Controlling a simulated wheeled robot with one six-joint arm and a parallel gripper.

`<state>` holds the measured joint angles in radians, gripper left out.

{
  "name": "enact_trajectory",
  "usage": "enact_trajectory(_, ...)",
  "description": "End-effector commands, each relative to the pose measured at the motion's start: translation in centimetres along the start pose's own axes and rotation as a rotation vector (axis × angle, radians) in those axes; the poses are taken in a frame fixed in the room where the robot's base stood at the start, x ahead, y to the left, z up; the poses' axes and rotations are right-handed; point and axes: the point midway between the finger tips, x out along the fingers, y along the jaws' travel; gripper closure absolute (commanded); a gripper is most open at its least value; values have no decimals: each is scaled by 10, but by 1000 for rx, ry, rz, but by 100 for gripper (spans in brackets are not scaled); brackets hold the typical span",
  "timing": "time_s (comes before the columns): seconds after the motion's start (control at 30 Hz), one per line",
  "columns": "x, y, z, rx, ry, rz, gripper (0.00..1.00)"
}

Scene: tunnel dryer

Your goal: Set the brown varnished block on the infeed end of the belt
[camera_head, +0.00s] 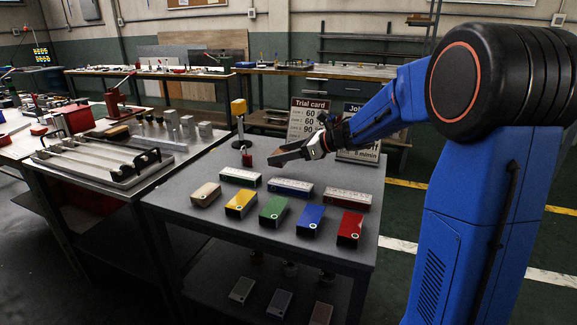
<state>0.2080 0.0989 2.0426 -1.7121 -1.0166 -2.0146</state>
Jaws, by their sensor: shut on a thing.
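My gripper (310,149) is in the head view, above the far part of the grey table (180,217). It is shut on a brown block (287,153), which sticks out to the left of the jaws. The block appears to be just above the tabletop; whether it touches is hard to tell. The jaws hide its right end. I cannot make out a belt or its infeed end for certain in this view.
A front row has beige (206,194), yellow (240,203), green (273,210), blue (310,219) and red (349,229) blocks. Several pale-topped pieces (290,187) lie behind. A yellow-topped post (239,108) and a trial card (308,118) stand behind. A metal tray (85,172) is left.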

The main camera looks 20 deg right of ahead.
Motion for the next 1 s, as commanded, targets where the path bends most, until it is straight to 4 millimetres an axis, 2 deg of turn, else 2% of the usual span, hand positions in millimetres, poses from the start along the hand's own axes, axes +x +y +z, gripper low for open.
enact_trajectory(0.17,4,0,-10,0,0,0,57)
enact_trajectory(0.43,16,0,-39,1,1,1,57)
enact_trajectory(0.87,18,0,-44,0,0,0,57)
enact_trajectory(0.9,18,0,-43,-1,0,-1,26)
enact_trajectory(1.0,18,0,-43,-1,0,0,26)
